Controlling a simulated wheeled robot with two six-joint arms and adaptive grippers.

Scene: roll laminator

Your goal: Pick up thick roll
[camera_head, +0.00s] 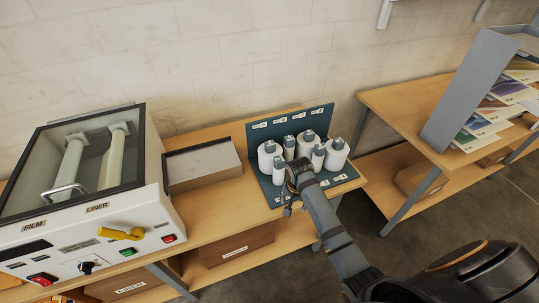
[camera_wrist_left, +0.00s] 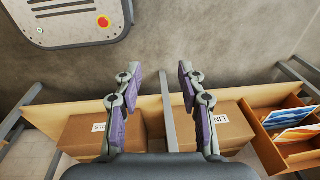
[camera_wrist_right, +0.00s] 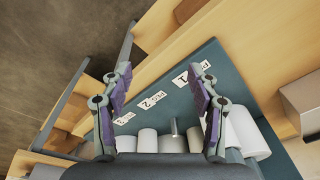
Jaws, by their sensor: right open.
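Several white rolls with grey-blue ends stand upright on a teal rack (camera_head: 343,182) on the bench. Thick rolls include one at left (camera_head: 267,160), one behind (camera_head: 305,146) and one at right (camera_head: 337,156); thinner rolls (camera_head: 318,158) stand between them. My right gripper (camera_head: 290,197) is open at the rack's front, close to the rolls, and partly hides them. In the right wrist view its fingers (camera_wrist_right: 160,75) are apart, with roll tops low between them and a thick roll (camera_wrist_right: 245,133) beside the right finger. My left gripper (camera_wrist_left: 156,68) is open and empty.
A laminator (camera_head: 90,205) with a glass lid stands at left, with a grey-topped box (camera_head: 203,166) beside it. A second bench (camera_head: 405,105) with a grey sheet rack (camera_head: 470,85) stands at right. Labelled cartons (camera_wrist_left: 92,137) lie on a lower shelf.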

